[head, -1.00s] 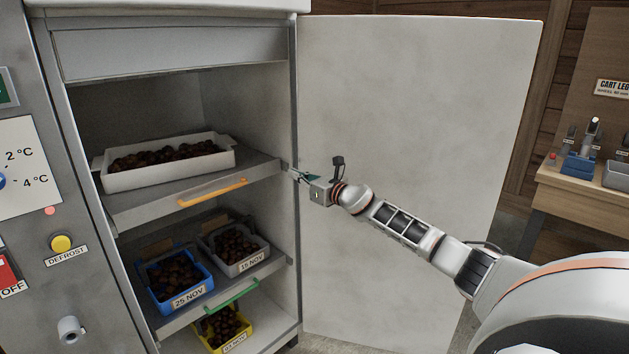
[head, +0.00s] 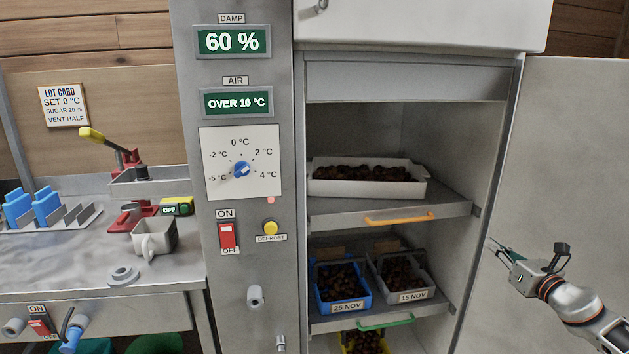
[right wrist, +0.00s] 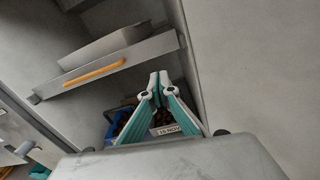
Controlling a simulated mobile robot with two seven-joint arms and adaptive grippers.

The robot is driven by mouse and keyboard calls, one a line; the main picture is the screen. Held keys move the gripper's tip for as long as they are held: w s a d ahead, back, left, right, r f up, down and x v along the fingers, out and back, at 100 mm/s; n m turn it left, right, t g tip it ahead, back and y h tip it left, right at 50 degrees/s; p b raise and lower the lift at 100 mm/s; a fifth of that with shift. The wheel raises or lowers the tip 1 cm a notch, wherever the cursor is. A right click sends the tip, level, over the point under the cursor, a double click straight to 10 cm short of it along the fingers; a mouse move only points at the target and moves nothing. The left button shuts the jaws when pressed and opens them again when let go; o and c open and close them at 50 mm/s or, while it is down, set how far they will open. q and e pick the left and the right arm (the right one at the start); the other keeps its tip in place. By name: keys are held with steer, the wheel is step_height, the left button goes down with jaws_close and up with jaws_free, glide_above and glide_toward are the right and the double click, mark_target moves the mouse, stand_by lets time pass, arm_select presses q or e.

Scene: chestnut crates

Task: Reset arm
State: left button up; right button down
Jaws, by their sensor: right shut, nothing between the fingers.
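My right gripper (head: 499,247) is at the right of the head view, in front of the open cabinet door. It is shut and empty, pointing left toward the cabinet opening. In the right wrist view its teal and white fingers (right wrist: 160,78) meet at the tips, apart from the shelves and crates behind them. My left gripper is not in view.
The cabinet door (head: 572,170) stands open at the right. Inside are a white crate (head: 366,189) of chestnuts, a blue crate (head: 362,297) and a grey crate (head: 428,285). An orange handle (head: 399,219) edges the upper shelf. A metal bench (head: 80,265) stands left.

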steer(key=s+a+f+m+g+p, duration=0.1)
steer(key=s+a+f+m+g, duration=0.1)
steer(key=s+a+f+m, duration=0.75)
steer(key=s+a+f+m+g+p, duration=0.1)
steer(key=s+a+f+m, duration=0.55)
steer(key=a+f, duration=0.55)
steer(key=s+a+f+m+g, duration=0.1)
steer(key=s+a+f+m, duration=0.2)
steer(key=s, duration=0.5)
steer(key=s+a+f+m+g+p, duration=0.1)
steer(key=s+a+f+m, duration=0.2)
steer(key=s+a+m, duration=0.2)
steer(key=s+a+f+m+g, duration=0.2)
steer(key=s+m, duration=0.5)
steer(key=s, duration=0.4)
steer(key=a+f, duration=0.1)
steer(key=a, duration=0.1)
steer(key=shift+s+a+f+y, duration=0.25)
steer(key=shift+a+f+y, duration=0.05)
steer(key=shift+f+y, duration=0.1)
